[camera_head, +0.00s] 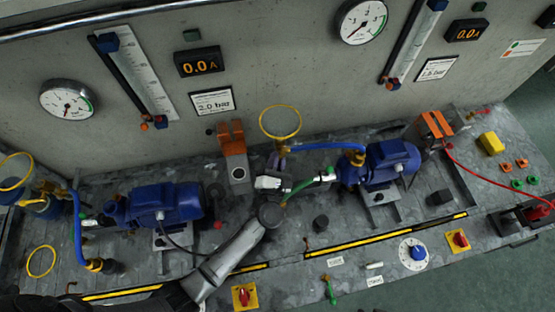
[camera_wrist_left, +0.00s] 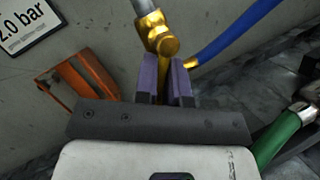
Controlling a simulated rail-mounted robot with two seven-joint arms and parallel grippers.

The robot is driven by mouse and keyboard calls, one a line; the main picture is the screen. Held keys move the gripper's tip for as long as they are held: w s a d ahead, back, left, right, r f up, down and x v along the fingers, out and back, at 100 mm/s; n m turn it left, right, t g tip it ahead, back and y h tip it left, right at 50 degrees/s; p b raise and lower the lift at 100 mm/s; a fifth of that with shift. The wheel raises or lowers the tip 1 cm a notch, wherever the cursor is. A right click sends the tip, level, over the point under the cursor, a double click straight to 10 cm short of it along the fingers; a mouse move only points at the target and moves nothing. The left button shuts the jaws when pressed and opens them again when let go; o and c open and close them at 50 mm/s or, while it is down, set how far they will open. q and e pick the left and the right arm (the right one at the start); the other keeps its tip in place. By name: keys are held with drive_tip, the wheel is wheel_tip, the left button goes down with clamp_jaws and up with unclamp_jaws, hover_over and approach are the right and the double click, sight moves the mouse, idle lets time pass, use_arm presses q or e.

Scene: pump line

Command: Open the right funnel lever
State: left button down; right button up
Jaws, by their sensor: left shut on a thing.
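The right funnel is a yellow ring (camera_head: 280,122) in front of the grey wall, with a brass valve fitting below it. My left gripper (camera_head: 279,162) is at this fitting, just under the ring. In the left wrist view, the purple finger pads of my left gripper (camera_wrist_left: 165,82) stand close on either side of the gold lever and valve part (camera_wrist_left: 164,44). The jaws are shut on it; the part between the pads is mostly hidden. My right gripper is not in view.
A blue hose (camera_head: 318,146) runs right from the fitting to the right blue pump (camera_head: 390,161). A green hose (camera_head: 300,187) lies close beside my left gripper. An orange bracket (camera_head: 231,135) stands to its left, with the left blue pump (camera_head: 165,203) beyond.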

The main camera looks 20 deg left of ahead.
use_arm(q)
drive_tip(key=c, duration=1.5)
unclamp_jaws()
drive_tip(key=shift+a+f, duration=0.2)
drive_tip(key=shift+f, duration=0.3)
drive_tip(key=o, duration=0.3)
drive_tip(key=shift+s+a+r, duration=0.1)
drive_tip(key=shift+a+r, duration=0.05)
drive_tip(key=shift+d+r, duration=0.1)
drive_tip(key=shift+d, duration=0.1)
drive_tip(key=b+v, duration=0.1)
drive_tip(key=v, duration=1.2)
drive_tip(key=shift+s, duration=0.45)
